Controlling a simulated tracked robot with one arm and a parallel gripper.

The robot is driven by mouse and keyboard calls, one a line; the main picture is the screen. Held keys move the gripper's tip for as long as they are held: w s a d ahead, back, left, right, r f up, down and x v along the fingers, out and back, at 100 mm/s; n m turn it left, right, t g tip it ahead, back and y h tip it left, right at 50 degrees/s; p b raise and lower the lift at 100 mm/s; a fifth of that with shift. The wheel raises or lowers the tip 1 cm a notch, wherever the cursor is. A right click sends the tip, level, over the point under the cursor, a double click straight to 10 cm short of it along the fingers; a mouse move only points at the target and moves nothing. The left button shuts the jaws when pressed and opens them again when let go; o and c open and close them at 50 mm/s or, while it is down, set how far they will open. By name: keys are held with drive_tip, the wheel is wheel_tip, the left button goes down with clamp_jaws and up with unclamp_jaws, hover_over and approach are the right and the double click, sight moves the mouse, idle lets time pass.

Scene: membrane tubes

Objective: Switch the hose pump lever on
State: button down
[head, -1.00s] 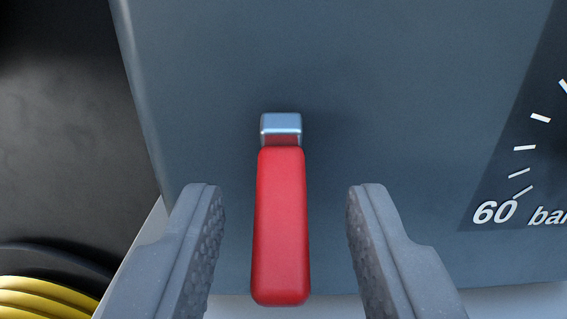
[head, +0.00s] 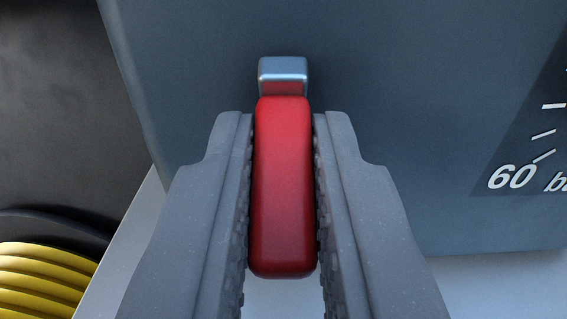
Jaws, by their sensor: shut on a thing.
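The hose pump lever (head: 283,190) has a red handle and hangs down from a small metal pivot block (head: 283,70) on the grey-blue pump housing (head: 390,80). My gripper (head: 283,125) is shut on the red handle, one grey textured finger on each side of it. The top of the handle, just under the metal block, shows between the fingertips. The handle's lower end shows between the fingers.
A dark gauge with white marks and "60" (head: 512,177) sits on the housing at the right edge, partly cut off. A coiled yellow hose (head: 40,285) lies at the lower left beside a dark surface. A pale surface (head: 490,285) shows below the housing.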

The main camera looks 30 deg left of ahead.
drive_tip(key=shift+w+d+r+g+h+p, duration=0.1)
drive_tip(key=shift+r+g+h+p, duration=0.45)
drive_tip(key=shift+p, duration=0.95)
drive_tip(key=p, duration=0.2)
drive_tip(key=shift+r+g+p, duration=0.3)
drive_tip(key=shift+r+g, duration=0.05)
drive_tip(key=shift+r, duration=0.05)
drive_tip(key=g+h+p, duration=0.1)
drive_tip(key=g+p, duration=0.1)
drive_tip(key=p, duration=0.3)
drive_tip(key=shift+r+h, duration=0.2)
drive_tip(key=shift+h, duration=0.15)
drive_tip(key=shift+w+r+g+p, duration=0.1)
drive_tip(key=shift+r+g+p, duration=0.15)
drive_tip(key=shift+g+p, duration=0.45)
drive_tip(key=shift+f+h+p, duration=0.1)
drive_tip(key=shift+h+p, duration=0.3)
drive_tip(key=shift+p, duration=0.55)
drive_tip(key=shift+g, duration=0.3)
